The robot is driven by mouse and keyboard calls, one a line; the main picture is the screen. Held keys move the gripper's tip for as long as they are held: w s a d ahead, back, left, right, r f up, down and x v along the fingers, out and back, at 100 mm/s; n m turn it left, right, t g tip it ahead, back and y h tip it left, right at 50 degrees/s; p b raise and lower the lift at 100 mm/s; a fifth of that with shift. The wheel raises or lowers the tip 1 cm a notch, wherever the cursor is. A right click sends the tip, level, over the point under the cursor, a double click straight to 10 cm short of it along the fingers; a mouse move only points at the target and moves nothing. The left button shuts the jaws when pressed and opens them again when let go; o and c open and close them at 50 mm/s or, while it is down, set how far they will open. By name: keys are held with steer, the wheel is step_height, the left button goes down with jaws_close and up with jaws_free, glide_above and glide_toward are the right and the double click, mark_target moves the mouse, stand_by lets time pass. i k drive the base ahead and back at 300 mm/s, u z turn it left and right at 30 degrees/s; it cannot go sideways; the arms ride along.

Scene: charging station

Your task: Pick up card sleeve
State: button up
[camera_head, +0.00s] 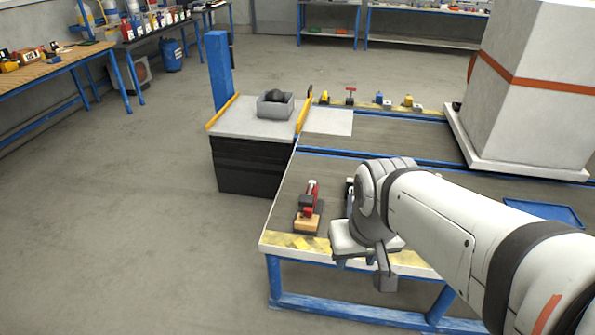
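My gripper (384,274) hangs at the end of my white arm, over the near edge of the worktable (281,240). A dark grey finger points down, but whether the fingers are apart cannot be made out. I cannot pick out a card sleeve with certainty. A red and black item (310,195) with a tan block (307,222) at its near end lies on the table, left of my gripper. A small dark and light item (349,190) is partly hidden behind my wrist.
A grey bin (275,105) with a dark object sits on a stand (236,126) at back left. Several small items line the table's far edge. A large white box (535,90) and a blue tray (543,212) are at right. The floor at left is clear.

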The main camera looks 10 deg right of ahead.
mark_target(307, 219)
steer(key=u, duration=0.05)
steer(key=i, duration=1)
steer(key=z, duration=0.05)
